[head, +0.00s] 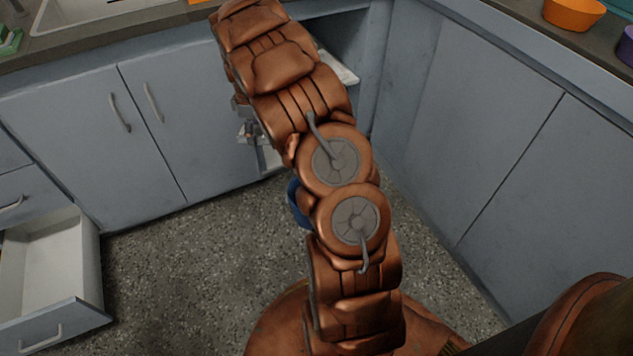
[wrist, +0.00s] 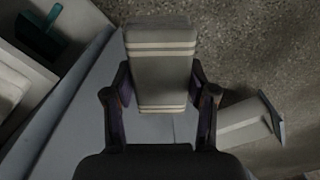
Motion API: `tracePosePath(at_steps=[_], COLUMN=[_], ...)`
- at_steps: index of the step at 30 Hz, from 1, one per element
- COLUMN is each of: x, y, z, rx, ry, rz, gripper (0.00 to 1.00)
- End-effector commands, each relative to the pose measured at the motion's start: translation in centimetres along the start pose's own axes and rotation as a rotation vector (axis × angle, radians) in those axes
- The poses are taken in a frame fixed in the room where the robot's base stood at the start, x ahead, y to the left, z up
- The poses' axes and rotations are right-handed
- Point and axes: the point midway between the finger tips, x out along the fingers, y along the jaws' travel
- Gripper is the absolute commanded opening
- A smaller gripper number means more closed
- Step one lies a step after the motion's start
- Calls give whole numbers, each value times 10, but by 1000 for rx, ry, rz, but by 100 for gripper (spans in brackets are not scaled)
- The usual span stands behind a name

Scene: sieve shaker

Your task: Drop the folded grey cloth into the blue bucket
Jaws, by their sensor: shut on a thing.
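In the wrist view, my gripper (wrist: 161,88) is shut on the folded grey cloth (wrist: 160,62), a thick pad with pale stripes near both ends. One finger presses each side of it. The blue bucket (head: 296,205) stands on the floor in the head view. Only a sliver of its left side shows, as my arm hides the rest. I cannot make out the bucket in the wrist view. The cloth cannot be made out in the head view.
An open drawer (head: 37,307) juts out at lower left. An open cabinet bay (head: 335,42) lies behind my arm. The right-hand cabinets (head: 480,140) are closed. An orange bowl (head: 574,13) stands on the right counter. The speckled floor (head: 190,270) is clear at left of my arm.

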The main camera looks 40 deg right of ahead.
Motion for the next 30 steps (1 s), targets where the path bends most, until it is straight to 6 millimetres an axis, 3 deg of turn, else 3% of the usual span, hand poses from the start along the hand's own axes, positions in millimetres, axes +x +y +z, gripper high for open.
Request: tracePosePath(at_steps=[1, 3, 12, 15, 21, 30], x=[27, 53, 165, 194, 230, 245], y=[8, 20, 50, 55, 60, 60], z=[15, 33, 116, 139, 168, 176], rx=[-36, -100, -381, -464, -576, -609], ry=[-2, -2, -11, -13, -17, -18], rz=[-6, -3, -9, -9, -7, -8], gripper=[24, 24, 24, 24, 24, 24])
